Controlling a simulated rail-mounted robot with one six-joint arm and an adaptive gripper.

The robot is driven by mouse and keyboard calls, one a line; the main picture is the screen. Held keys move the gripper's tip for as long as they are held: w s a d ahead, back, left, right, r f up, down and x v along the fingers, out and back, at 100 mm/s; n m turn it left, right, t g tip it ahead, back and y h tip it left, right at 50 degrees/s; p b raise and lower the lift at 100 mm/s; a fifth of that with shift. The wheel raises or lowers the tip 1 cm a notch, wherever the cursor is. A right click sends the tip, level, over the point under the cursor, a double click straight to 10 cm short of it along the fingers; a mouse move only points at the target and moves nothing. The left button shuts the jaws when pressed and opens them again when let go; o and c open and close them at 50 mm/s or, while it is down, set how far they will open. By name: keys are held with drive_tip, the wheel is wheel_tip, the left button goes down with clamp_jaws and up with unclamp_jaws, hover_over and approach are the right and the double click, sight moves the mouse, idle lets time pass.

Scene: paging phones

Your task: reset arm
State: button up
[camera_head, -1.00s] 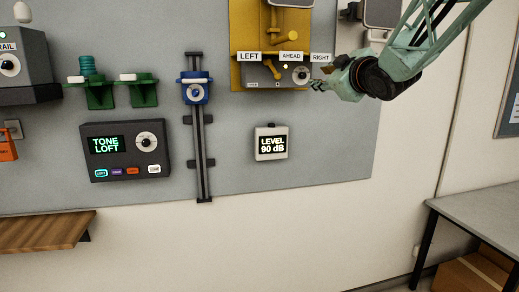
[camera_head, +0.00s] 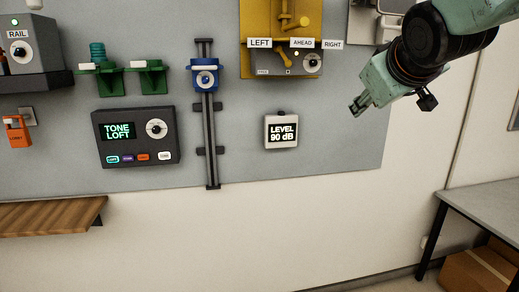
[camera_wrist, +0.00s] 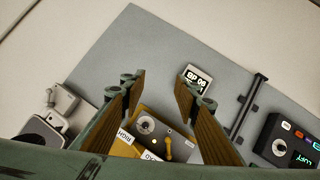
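My gripper (camera_head: 358,104) hangs at the upper right in the head view, in front of the grey wall board, apart from the things on it. In the wrist view its two fingers (camera_wrist: 162,82) are spread with an empty gap between them. The yellow unit (camera_head: 246,40) with LEFT, AHEAD and RIGHT labels is to the left of my gripper in the head view. It has a grey dial box (camera_head: 286,64) at its foot. The dial box also shows below the finger gap in the wrist view (camera_wrist: 158,132), partly hidden by the fingers.
A wooden shelf (camera_head: 48,215) is low left. A table (camera_head: 490,204) stands right; the wall between is clear.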

drive_tip(key=s+a+f+m+g, duration=0.1)
drive_tip(key=s+f, duration=0.5)
drive_tip(key=s, duration=0.8)
drive_tip(key=s+a+f+m+g+y, duration=0.1)
drive_tip(key=s+f, duration=0.6)
drive_tip(key=s, duration=0.7)
drive_tip(key=s+a+f+m+g, duration=0.2)
drive_tip(key=s+a+f+g, duration=0.3)
drive_tip(key=s, duration=0.9)
drive_tip(key=shift+s+f+m+g+y, duration=0.2)
drive_tip(key=shift+f+m+g+y, duration=0.1)
drive_tip(key=shift+f+g, duration=0.4)
